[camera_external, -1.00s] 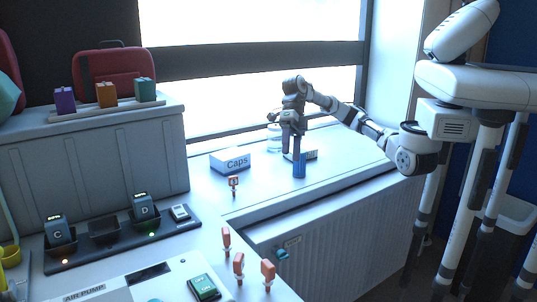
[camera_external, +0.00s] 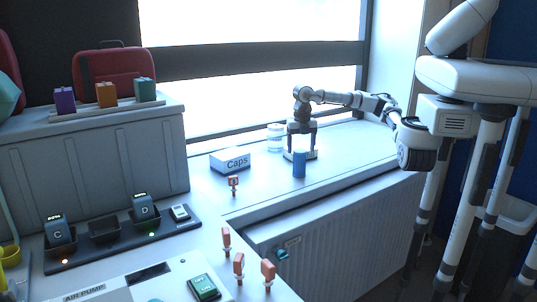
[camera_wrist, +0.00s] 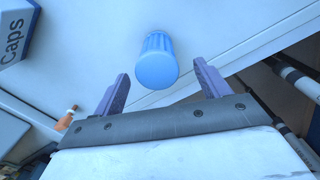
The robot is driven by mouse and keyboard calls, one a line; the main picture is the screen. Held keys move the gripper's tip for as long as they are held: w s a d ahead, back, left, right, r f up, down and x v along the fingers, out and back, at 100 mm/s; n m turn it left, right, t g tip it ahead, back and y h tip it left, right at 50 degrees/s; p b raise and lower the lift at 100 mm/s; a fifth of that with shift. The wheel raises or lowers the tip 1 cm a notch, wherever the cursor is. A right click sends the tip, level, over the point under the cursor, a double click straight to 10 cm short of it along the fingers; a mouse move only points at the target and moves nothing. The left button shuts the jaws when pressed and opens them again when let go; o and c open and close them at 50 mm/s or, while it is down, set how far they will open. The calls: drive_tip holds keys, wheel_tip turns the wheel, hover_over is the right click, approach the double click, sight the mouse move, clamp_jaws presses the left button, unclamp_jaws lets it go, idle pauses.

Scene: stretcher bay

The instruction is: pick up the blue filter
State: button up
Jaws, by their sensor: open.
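The blue filter (camera_external: 299,164) is a ribbed blue cylinder standing upright on the pale worktop below the window. My gripper (camera_external: 301,153) is open and empty, pointing down; in the external view its fingers show behind and above the filter, one to each side. In the wrist view the filter (camera_wrist: 157,60) lies between and slightly beyond the spread purple fingertips (camera_wrist: 162,76). I see no contact, and a gap shows on both sides.
A white Caps box (camera_external: 231,160) stands left of the filter. An orange-topped peg (camera_external: 233,184) stands at the front left. The worktop to the right is clear.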

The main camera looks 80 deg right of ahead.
sight(300, 158)
drive_tip(key=shift+w+f+p, duration=0.2)
drive_tip(key=shift+f+p, duration=0.95)
drive_tip(key=shift+f, duration=1.65)
drive_tip(key=c, duration=1.1)
drive_tip(key=shift+c, duration=0.2)
